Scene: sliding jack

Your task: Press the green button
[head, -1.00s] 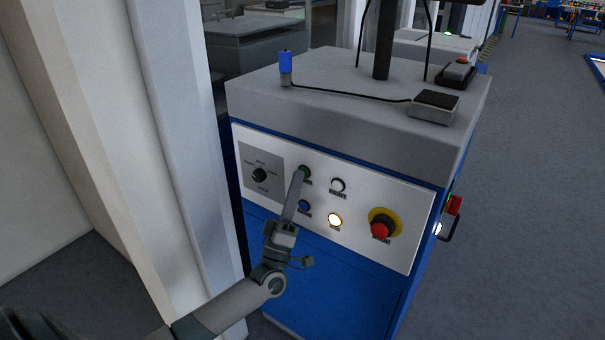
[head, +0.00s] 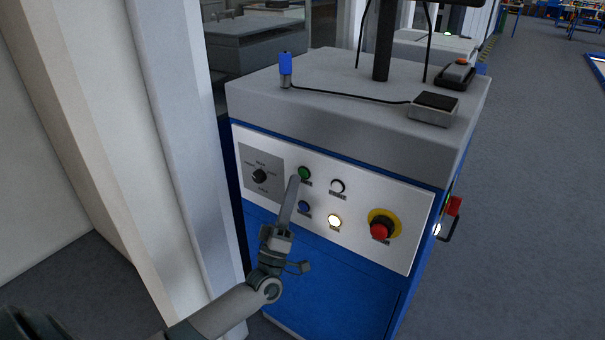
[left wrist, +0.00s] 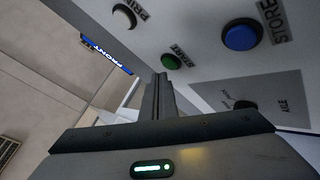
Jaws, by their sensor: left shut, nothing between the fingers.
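The green button (head: 305,173) sits in the upper row of the white control panel (head: 362,243), between the black rotary knob and the white button. In the left wrist view the green button (left wrist: 171,62) shows uncovered, with a label beside it. My left gripper (head: 295,179) is shut and empty, its fingers pointing up at the panel. In the head view its tips are just below and left of the green button, and a small gap seems to show. In the left wrist view the shut fingers (left wrist: 160,78) end close beside the button. My right gripper is not in view.
Around the green button are a black knob (head: 260,177), a white button (head: 337,186), a blue button (head: 304,208), a lit button (head: 334,221) and a red emergency stop (head: 380,229) on yellow. A pale column (head: 185,150) stands close on the left.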

